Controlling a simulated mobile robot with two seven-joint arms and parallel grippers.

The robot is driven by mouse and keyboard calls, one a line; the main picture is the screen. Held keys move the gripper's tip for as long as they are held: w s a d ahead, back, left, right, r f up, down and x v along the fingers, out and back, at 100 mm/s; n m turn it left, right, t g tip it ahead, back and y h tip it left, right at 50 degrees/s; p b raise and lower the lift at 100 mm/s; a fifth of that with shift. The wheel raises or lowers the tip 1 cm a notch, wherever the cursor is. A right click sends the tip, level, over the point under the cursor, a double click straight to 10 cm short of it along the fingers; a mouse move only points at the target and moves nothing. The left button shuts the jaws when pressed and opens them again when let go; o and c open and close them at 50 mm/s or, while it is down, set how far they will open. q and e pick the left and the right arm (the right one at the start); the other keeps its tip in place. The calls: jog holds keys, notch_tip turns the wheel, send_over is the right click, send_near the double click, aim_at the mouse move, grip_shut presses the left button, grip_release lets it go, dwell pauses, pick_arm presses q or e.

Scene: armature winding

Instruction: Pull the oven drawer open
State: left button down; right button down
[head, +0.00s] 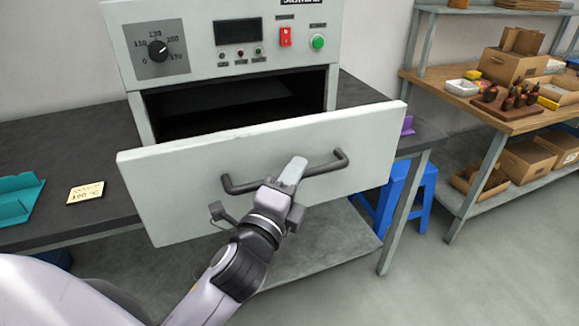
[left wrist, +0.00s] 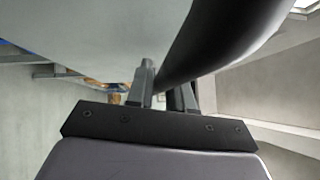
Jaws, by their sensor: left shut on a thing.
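The oven (head: 225,52) stands on a dark worktop in the head view. Its drawer (head: 175,190) is pulled out, and a dark opening (head: 235,105) shows behind the drawer front. A dark bar handle (head: 326,166) crosses the drawer front. My left gripper (head: 292,172) is shut on the handle near its middle. In the left wrist view the handle (left wrist: 215,40) runs between the fingers (left wrist: 165,92), close to the pale drawer front. My right gripper is not in view.
A teal holder (head: 18,198) and a card marked 150 °C (head: 86,192) lie on the worktop (head: 60,145) at left. A blue stool (head: 425,195) stands at right below the worktop. A wooden shelf (head: 440,88) with boxes is farther right. The floor (head: 470,285) at lower right is clear.

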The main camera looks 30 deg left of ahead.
pick_arm(q)
jog(key=shift+s+d, duration=0.45)
jog(key=shift+d, duration=0.05)
jog(key=c, duration=1.1)
grip_release()
jog(key=shift+s, duration=0.1)
jog(key=s+f+b, duration=0.1)
jog(key=s, duration=0.6)
jog(key=shift+d+b, duration=0.25)
jog(key=shift+b, duration=0.15)
